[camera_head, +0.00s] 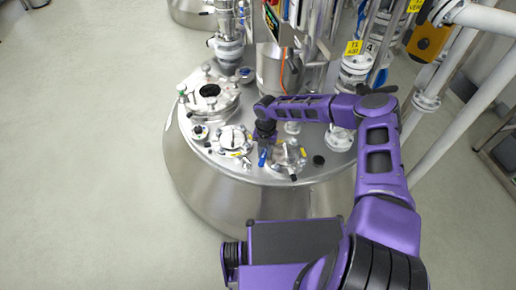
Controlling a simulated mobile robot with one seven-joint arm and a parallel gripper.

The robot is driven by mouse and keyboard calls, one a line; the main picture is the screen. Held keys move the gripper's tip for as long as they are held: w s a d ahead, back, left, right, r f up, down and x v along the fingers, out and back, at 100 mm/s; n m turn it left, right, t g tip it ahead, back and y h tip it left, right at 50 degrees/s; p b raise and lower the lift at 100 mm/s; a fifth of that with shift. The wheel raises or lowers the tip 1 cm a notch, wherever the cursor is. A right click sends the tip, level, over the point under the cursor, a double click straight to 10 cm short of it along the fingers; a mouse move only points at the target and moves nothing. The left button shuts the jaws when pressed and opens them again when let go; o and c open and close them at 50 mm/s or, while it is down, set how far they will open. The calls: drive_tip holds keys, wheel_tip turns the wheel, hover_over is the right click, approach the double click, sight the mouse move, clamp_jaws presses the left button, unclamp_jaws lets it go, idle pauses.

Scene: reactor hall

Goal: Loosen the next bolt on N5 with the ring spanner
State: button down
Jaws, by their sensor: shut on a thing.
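My gripper (264,140) is low over the front of the steel vessel lid, between two flanged nozzles. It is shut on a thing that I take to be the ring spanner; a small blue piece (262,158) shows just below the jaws. The left flanged nozzle (233,141) has bolts and yellow marks. The right flanged nozzle (288,156) lies just right of the gripper. I cannot read which nozzle is N5. The spanner's ring end and its seat on any bolt are too small or hidden to tell.
A large manway (210,92) with clamps sits at the lid's back left. Pipes and a column (275,68) rise behind the gripper. White piping (466,95) stands at the right, with a yellow tag (353,47). The floor (90,170) at the left is clear.

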drive_tip(key=shift+s+d+r+n, duration=0.15)
drive_tip(key=shift+d+n, duration=0.3)
drive_tip(key=shift+n, duration=0.05)
drive_tip(key=shift+w+d+n+h+b, duration=0.1)
drive_tip(key=shift+w+d+n+b, duration=0.2)
drive_tip(key=shift+d+n, duration=1.15)
drive_tip(key=shift+w+d+n+h+b, duration=0.1)
drive_tip(key=shift+w+d+n+b, duration=0.25)
drive_tip(key=shift+d+n, duration=1.1)
drive_tip(key=shift+w+d+n+h+b, duration=0.15)
drive_tip(key=shift+d+n+b, duration=0.3)
drive_tip(key=shift+d+n, duration=0.95)
drive_tip(key=shift+a, duration=0.2)
